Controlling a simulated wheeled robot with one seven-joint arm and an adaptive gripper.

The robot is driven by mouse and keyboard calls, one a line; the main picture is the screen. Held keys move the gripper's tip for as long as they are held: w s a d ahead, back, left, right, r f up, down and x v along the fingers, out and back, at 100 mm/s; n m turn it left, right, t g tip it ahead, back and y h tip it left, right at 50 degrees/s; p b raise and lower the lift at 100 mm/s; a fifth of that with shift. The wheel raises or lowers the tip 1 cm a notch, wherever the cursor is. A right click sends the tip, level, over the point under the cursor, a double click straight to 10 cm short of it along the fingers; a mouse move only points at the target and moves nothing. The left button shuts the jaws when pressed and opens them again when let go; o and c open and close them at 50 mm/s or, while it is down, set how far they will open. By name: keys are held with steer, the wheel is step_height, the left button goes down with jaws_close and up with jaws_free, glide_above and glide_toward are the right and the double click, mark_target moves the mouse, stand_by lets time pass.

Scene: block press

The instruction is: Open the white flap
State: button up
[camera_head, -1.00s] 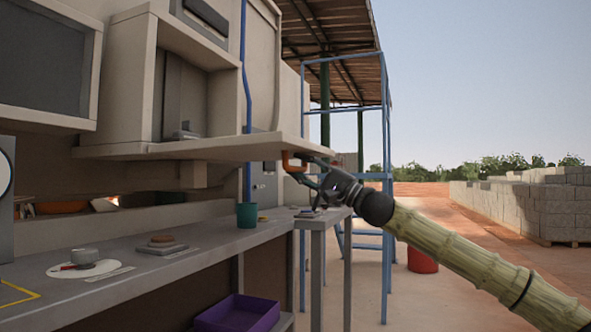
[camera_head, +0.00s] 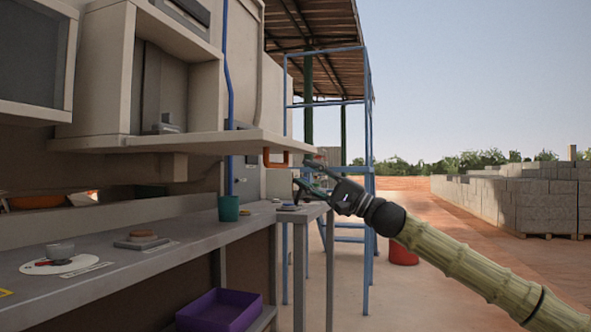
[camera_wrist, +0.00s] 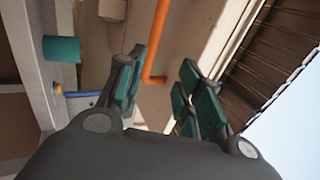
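The white flap (camera_head: 200,142) is folded down and stands out roughly level from the bottom edge of an open cabinet (camera_head: 178,85). An orange handle (camera_head: 275,159) hangs under its outer end. My gripper (camera_head: 304,175) is open and empty, just to the right of the handle and slightly below it, apart from it in the head view. In the wrist view, the orange handle (camera_wrist: 157,42) shows beyond the gap between my two green-padded fingers (camera_wrist: 160,80), with the flap's pale surface (camera_wrist: 195,35) behind it.
Below the flap, a long grey counter (camera_head: 130,275) carries a teal cup (camera_head: 229,208), a plate (camera_head: 60,264) and small items. A purple crate (camera_head: 219,310) sits lower down. A blue frame (camera_head: 368,240) stands behind my gripper.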

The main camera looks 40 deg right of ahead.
steer(key=shift+v, duration=1.9)
steer(key=shift+a, duration=0.1)
